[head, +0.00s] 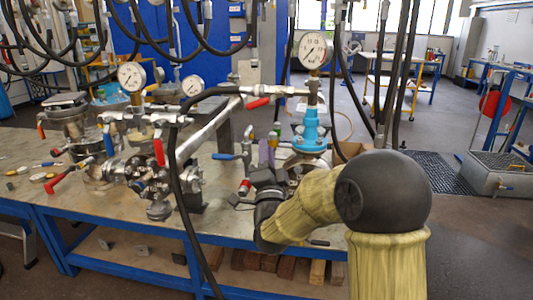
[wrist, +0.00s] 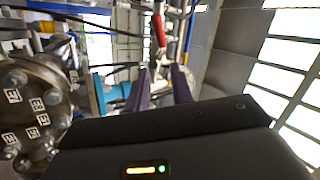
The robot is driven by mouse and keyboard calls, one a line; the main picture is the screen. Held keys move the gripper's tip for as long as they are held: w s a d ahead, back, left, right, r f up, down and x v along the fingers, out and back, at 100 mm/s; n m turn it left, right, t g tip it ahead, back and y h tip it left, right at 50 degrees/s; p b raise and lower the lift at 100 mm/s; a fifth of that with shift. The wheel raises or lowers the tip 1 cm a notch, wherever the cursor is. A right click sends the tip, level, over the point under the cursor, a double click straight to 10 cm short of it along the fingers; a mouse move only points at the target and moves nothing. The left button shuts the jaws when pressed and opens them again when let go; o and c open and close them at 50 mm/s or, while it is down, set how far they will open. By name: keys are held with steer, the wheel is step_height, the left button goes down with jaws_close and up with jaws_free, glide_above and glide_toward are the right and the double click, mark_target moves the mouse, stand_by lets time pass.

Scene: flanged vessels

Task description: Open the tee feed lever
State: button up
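My gripper (head: 267,149) is at the front of the bench, just left of the blue-bodied vessel (head: 310,132). Its two purple fingers stand apart with nothing between them in the wrist view (wrist: 161,70). A red-handled lever (wrist: 158,30) shows beyond the fingertips there, apart from them. In the head view, a red lever (head: 258,103) sits on the pipework above my gripper. A blue lever (head: 226,156) and a lower red lever (head: 244,187) are to its left. I cannot tell which is the tee feed lever.
A black hose (head: 172,180) hangs in front of the bench (head: 105,215). Gauge-topped valve assemblies (head: 130,77) crowd the left. A bolted flange (wrist: 32,100) is close at left in the wrist view. Open floor (head: 470,225) lies to the right.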

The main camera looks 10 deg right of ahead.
steer(key=shift+f+n, duration=0.2)
steer(key=shift+n, duration=0.1)
steer(key=c, duration=0.3)
steer(key=f+n+g+y, duration=0.1)
steer(key=f+n+g, duration=0.1)
steer(key=f, duration=0.1)
steer(key=f+n+g+y, duration=0.1)
steer(key=f+n+g, duration=0.1)
steer(key=f+g, duration=0.1)
steer(key=shift+s+d+f+n, duration=0.1)
steer(key=shift+s+f+n, duration=0.15)
steer(key=shift+f, duration=0.3)
jaws_close()
steer(key=s+d+f+n+g, duration=0.2)
steer(key=s+f+n+g, duration=0.1)
steer(key=s+f+g, duration=0.3)
steer(key=s+d+f+n+g, duration=0.35)
steer(key=s+f, duration=0.25)
steer(key=f, duration=0.3)
steer(key=s+d+f+g, duration=0.1)
steer(key=s+f+g, duration=0.1)
steer(key=s, duration=0.5)
steer(key=s+d+f+n+g+h, duration=0.1)
steer(key=s+f+g, duration=0.1)
steer(key=s+g, duration=0.3)
steer(key=shift+s+d+f+n, duration=0.2)
steer(key=shift+s+d+n, duration=0.15)
steer(key=shift+s, duration=0.85)
steer(key=shift+w, duration=0.15)
